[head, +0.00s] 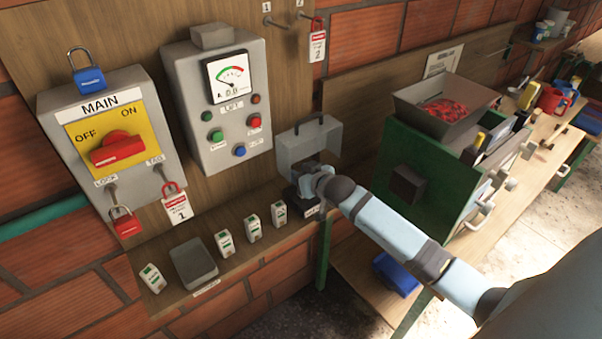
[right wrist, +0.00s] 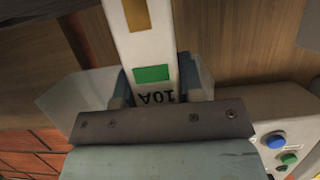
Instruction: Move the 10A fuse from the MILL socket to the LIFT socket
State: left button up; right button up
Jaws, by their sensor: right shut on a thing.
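My right gripper (head: 307,180) is in front of the grey fuse box (head: 318,139), whose cover appears raised. In the right wrist view the gripper (right wrist: 158,88) is shut on the white 10A fuse (right wrist: 152,48), which has a green patch and upside-down "10A" lettering. The held fuse is hidden in the head view. The gripper and arm cover the inside of the box, so the MILL and LIFT sockets cannot be told apart, nor whether the fuse sits in one. My left gripper is not in view.
Several white-and-green fuses (head: 253,228) and a grey box (head: 194,263) stand on the shelf. The MAIN switch panel (head: 150,165) and meter panel (head: 245,135) are on the wall at left. A green machine with a hopper (head: 445,100) stands on the right.

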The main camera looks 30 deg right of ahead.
jog(key=shift+f, duration=1.75)
dwell(2.0)
jog(key=o, duration=1)
jog(key=shift+s, duration=0.4)
jog(key=b+v, duration=0.2)
jog(key=v, duration=1.1)
jog(key=s+a+f+g, duration=0.1)
jog(key=s+a+f, duration=0.4)
jog(key=s+f, duration=0.1)
jog(key=s+a+f+n+g+y, duration=0.1)
jog(key=s+a+f, duration=0.5)
jog(key=s+a+f+n+g+y, duration=0.1)
jog(key=s+a+f, duration=0.5)
jog(key=shift+s+a+f, duration=0.1)
jog(key=shift+s+f, duration=0.2)
jog(key=shift+s, duration=0.1)
